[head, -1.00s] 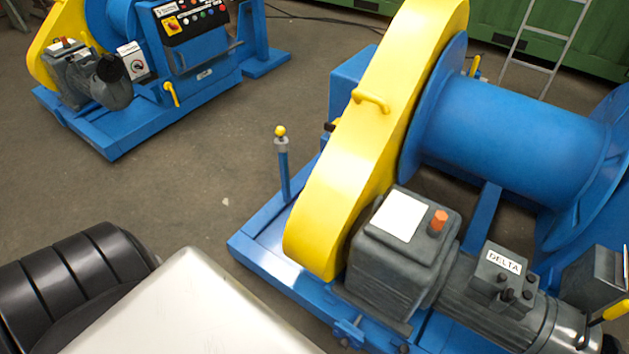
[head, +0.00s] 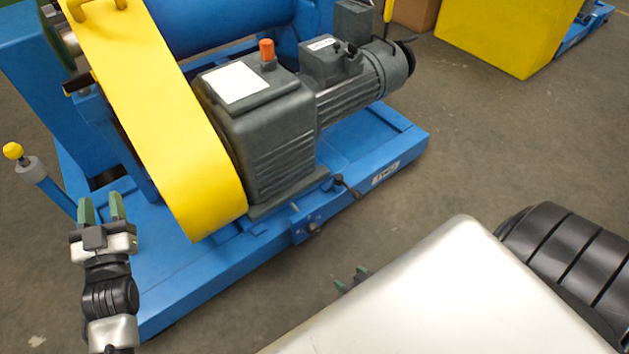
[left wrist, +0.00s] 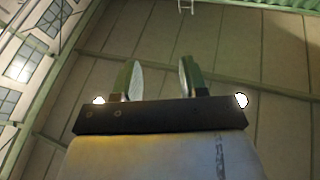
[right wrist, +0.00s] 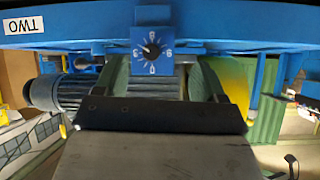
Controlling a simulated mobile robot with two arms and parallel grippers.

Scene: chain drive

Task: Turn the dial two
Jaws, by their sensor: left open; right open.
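In the right wrist view the dial (right wrist: 152,49) is a small blue square plate with white marks and a dark knob. It sits under a blue beam with an upside-down label TWO (right wrist: 24,25). My right gripper (right wrist: 165,75) is open, its two green fingers spread below and either side of the dial; I cannot tell whether they touch it. In the head view its green fingertips (head: 352,278) show just beyond my silver body part, which hides the rest. My left gripper (head: 101,208) is open and empty beside the blue base; its fingers also show in the left wrist view (left wrist: 158,80).
The blue base (head: 270,262) carries a yellow guard (head: 165,110), a grey gearbox (head: 265,125) and a motor (head: 350,85). A post with a yellow knob (head: 13,150) stands at left. A yellow block (head: 505,35) is at the back. Floor at right is clear.

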